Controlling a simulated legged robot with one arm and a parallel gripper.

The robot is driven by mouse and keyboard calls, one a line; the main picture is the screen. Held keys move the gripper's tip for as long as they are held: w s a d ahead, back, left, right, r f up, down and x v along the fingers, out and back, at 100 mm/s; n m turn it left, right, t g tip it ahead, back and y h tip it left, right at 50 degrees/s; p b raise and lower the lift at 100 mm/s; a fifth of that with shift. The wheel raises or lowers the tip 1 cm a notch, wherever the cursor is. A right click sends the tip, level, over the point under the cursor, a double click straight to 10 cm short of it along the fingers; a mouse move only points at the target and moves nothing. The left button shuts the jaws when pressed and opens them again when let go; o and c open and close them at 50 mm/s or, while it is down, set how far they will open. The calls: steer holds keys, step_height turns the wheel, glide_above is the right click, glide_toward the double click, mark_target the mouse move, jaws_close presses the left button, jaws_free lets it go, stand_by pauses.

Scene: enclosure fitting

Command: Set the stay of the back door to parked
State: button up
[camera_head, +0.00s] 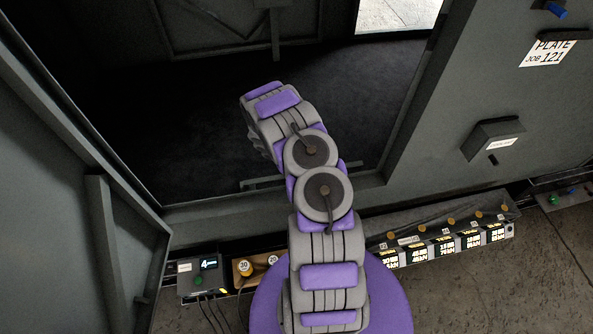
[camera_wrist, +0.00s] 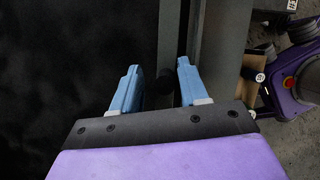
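In the wrist view my gripper (camera_wrist: 158,68) has its two blue fingers apart. A dark rounded piece (camera_wrist: 168,85) shows between them, beside a narrow grey strip (camera_wrist: 170,30); I cannot tell whether it is part of a stay or touches a finger. In the head view my arm reaches into the dark enclosure and hides my fingers. At the back, a dark framed panel (camera_head: 215,25) with an upright bar (camera_head: 276,35) shows at the top; it may be the back door. I cannot make out the stay or its setting.
A grey door panel (camera_head: 60,140) stands at the left. A low rail (camera_head: 255,184) runs near the front opening. A control box (camera_head: 199,278), a wooden block (camera_head: 243,272) and a rack of labelled boxes (camera_head: 445,248) line the front. The enclosure floor (camera_head: 180,120) looks clear.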

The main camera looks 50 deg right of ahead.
steer(key=shift+o, duration=0.2)
steer(key=shift+s+d, duration=0.1)
steer(key=shift+r, duration=0.5)
steer(key=p+v, duration=0.3)
steer(key=v, duration=1.3)
steer(key=shift+a, duration=0.3)
steer(key=shift+r, duration=0.1)
